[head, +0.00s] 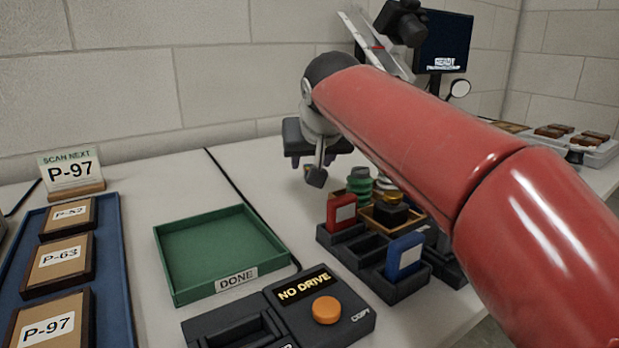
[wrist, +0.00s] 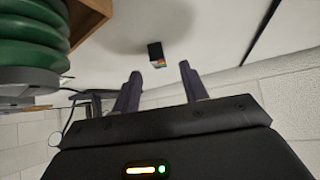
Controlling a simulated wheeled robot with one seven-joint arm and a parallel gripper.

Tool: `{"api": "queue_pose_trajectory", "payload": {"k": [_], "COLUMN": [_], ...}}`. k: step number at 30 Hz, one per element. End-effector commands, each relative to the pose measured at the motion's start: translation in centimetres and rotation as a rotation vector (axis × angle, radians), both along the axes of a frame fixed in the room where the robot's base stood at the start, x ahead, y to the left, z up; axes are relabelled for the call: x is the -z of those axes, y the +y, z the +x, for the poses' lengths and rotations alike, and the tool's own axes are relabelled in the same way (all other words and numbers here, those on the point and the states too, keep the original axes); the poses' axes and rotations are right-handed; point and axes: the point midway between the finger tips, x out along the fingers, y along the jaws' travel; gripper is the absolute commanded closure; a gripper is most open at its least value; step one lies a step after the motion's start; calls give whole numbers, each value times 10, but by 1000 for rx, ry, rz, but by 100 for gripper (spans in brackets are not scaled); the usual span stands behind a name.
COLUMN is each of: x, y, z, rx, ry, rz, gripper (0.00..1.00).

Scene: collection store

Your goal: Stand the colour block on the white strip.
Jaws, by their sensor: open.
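The colour block (wrist: 156,53) is a small dark block with coloured patches on one end. In the wrist view it rests on the pale table top, ahead of my fingers and between their lines, apart from both. My gripper (wrist: 158,76) is open and empty. In the head view my gripper (head: 316,176) hangs over the table behind the green tray, and its body and arm hide much of what lies there. I cannot make out the white strip in either view.
A green DONE tray (head: 231,285) stands left of my gripper. A black rack (head: 405,286) with red and blue drives, and green coils (head: 359,182) in a wooden tray, stand close at right. A monitor (head: 445,40) and stand are behind. Bare table shows around the block.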

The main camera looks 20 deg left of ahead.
Motion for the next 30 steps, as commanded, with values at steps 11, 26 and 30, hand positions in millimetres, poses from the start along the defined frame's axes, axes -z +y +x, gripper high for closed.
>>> {"api": "queue_pose_trajectory", "payload": {"k": [11, 26, 30], "x": [28, 28, 28], "y": [14, 14, 14], "z": [33, 34, 34], "rx": [1, 0, 0], "ry": [0, -1, -1], "rz": [1, 0, 0], "gripper": [56, 93, 100]}}
